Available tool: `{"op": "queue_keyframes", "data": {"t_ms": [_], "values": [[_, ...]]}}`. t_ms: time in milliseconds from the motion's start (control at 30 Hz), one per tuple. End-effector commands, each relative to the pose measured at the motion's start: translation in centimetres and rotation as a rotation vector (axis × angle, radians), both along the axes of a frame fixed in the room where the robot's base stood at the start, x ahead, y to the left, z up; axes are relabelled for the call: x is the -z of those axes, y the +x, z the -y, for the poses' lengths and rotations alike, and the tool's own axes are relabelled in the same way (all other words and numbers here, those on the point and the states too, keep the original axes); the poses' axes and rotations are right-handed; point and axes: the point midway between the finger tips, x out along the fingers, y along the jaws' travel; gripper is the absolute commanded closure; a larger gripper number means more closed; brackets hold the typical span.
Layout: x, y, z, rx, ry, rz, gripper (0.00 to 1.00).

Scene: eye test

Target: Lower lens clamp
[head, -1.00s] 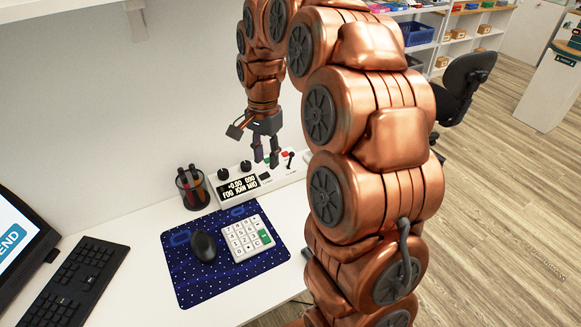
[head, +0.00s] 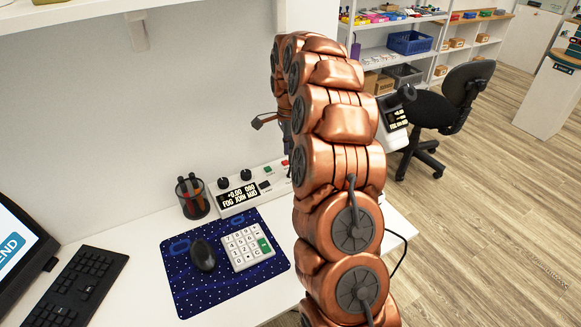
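My gripper is hidden behind my own copper arm; only a small dark bracket near my wrist shows past the arm's left side. A white device with a dark rounded top and a small lit display (head: 396,117) shows just right of my arm, partly covered by it. It may carry the lens clamp, but I cannot make out a clamp. A white control box (head: 258,198) with a lit display, two black knobs and small coloured buttons stands against the wall. My arm covers its right end.
On the white desk are a pen cup (head: 192,198), a blue mat (head: 190,288) with a mouse (head: 203,255) and keypad (head: 247,247), a keyboard (head: 77,288) and a monitor (head: 18,245). An office chair (head: 455,100) and shelves stand behind. Open floor lies right.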

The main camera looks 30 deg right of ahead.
Motion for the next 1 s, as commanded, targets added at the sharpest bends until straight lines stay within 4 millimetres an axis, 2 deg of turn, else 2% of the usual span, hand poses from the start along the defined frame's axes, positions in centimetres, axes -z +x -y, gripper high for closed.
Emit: {"op": "queue_keyframes", "data": {"t_ms": [400,733,1000], "values": [[5.6,-0.4,-0.2,-0.001,0.003,-0.004,0.66],[6.2,-0.3,-0.1,-0.001,0.001,0.001,0.66],[6.2,-0.3,-0.1,-0.002,0.001,0.001,0.94]]}}
